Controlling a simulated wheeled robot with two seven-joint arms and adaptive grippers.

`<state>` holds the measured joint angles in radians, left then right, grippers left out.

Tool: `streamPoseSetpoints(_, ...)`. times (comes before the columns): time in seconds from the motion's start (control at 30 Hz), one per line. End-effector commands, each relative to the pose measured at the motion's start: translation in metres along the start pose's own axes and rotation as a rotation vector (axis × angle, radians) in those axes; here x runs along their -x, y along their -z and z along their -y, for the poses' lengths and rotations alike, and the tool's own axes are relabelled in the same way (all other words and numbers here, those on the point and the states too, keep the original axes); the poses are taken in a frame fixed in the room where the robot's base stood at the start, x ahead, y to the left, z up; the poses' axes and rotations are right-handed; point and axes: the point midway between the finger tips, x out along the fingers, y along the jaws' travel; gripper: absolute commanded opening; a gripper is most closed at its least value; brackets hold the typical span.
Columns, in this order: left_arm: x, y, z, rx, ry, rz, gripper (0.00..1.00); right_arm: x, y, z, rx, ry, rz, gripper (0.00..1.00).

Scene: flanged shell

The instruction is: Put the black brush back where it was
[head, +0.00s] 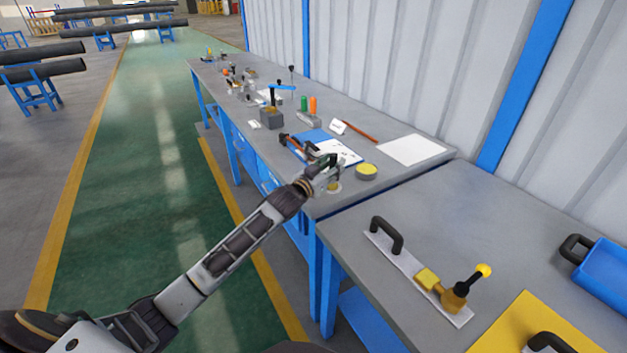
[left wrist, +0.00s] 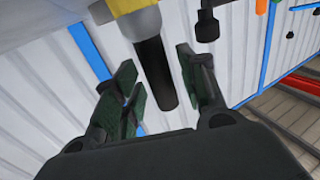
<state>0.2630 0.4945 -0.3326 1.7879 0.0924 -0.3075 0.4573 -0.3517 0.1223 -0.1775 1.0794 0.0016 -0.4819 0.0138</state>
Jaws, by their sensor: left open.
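My left gripper (head: 326,163) is over the near end of the far workbench, its arm stretched out from the lower left. In the left wrist view its two fingers (left wrist: 165,92) are apart. A black rod-like part (left wrist: 156,73) shows between them, joined to a yellow and grey piece (left wrist: 128,20) at the top edge. This may be the black brush, but I cannot tell for sure. I see no finger clearly touching it. In the head view the gripper hides most of this spot, and a yellowish base (head: 334,187) shows just below it. My right gripper is not in view.
A yellow round tin (head: 367,172) stands close to the right of the gripper. A blue clipboard (head: 312,138) with papers and a hammer-like tool (head: 290,141) lie beyond. A white sheet (head: 411,149) lies near the wall.

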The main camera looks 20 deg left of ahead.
Motion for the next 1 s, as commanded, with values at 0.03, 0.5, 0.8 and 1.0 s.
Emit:
streamPoseSetpoints(0.03, 0.004, 0.000, 0.000, 0.000, 0.000, 0.001, 0.41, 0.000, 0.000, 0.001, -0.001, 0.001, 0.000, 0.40)
streamPoseSetpoints(0.5, 0.041, 0.000, 0.000, 0.000, 0.000, 0.001, 0.41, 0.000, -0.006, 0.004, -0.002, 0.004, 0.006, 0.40)
streamPoseSetpoints(0.8, 0.065, 0.000, 0.000, 0.000, 0.000, 0.000, 0.41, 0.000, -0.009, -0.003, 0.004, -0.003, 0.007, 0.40)
streamPoseSetpoints(1.0, 0.080, 0.000, 0.000, 0.000, 0.000, 0.001, 0.41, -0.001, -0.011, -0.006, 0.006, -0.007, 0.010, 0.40)
